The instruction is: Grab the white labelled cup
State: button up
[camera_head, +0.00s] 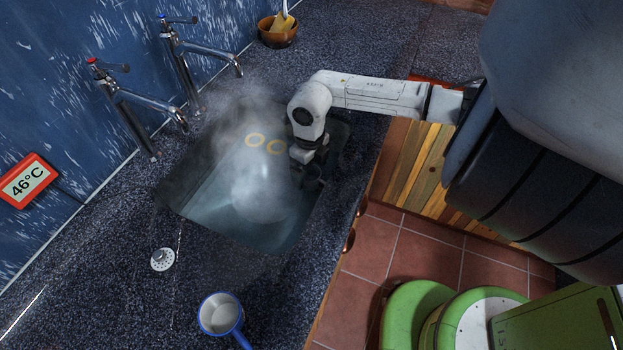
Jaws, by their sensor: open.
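No cup with a readable label shows clearly. A small white vessel with a blue rim and blue handle (219,314) stands upright on the counter at the bottom of the view; no label shows on it. A pale rounded shape (260,190) is in the sink, blurred by steam, and I cannot tell whether it is a cup. Two yellow rings (265,144) show just above it. My gripper (314,184) is open, low over the sink's right side, just right of the pale shape. Its fingers are dark and hard to make out.
The steaming sink (185,205) is set in a dark speckled counter (110,285). Two taps (130,100) reach over its upper left. A thermometer (28,181) reads 46°C. A drain strainer (162,259) lies left of the vessel. A brown bowl (278,35) stands at the back.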

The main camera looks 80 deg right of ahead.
aim_at(312, 177)
jog(key=f, duration=0.4)
jog(key=shift+s, duration=0.25)
jog(key=shift+c, duration=0.2)
jog(key=c, duration=1)
jog(key=shift+c, duration=0.4)
jog(key=shift+r, duration=0.2)
